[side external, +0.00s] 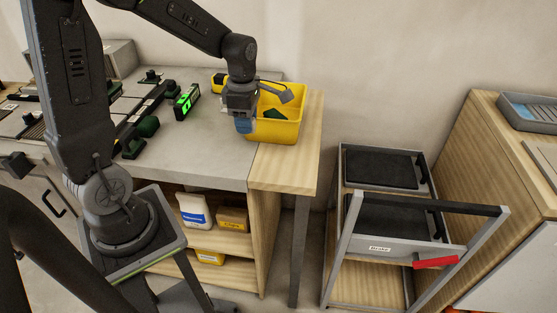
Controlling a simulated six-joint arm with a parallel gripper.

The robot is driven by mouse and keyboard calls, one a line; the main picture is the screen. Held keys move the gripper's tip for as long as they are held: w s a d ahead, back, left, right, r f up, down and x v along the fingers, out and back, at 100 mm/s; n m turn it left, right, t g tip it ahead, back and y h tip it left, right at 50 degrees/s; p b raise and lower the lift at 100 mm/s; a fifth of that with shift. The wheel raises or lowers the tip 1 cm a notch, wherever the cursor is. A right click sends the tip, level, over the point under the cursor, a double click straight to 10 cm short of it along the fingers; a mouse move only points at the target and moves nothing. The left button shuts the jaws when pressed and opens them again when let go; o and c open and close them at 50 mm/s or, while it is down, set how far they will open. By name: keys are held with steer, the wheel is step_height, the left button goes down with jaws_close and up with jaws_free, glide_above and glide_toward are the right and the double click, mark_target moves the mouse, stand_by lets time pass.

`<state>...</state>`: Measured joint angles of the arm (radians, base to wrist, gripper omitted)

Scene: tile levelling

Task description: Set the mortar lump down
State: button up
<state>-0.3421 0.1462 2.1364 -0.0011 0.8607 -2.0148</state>
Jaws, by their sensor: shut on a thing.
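My gripper (241,112) points down at the left side of a yellow bin (285,130), above the grey worktop (205,140). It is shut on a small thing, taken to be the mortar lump. A blue-grey patch shows at the fingertips, but it is too small to tell lump from finger. The fingers hide part of the bin's left wall. I cannot tell whether the held thing touches the worktop.
The yellow bin holds a grey tool (287,93) and a dark green thing (275,114). A level with green lights (187,101) stands on the worktop, with dark green tools (140,136) left of it. A metal cart (385,240) stands right, apart from the bench.

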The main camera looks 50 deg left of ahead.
glide_above(279, 167)
step_height(279, 167, down, 5)
steer(key=shift+f, duration=2.1)
steer(key=shift+f, duration=0.15)
steer(key=o, duration=1)
steer(key=shift+c, duration=0.2)
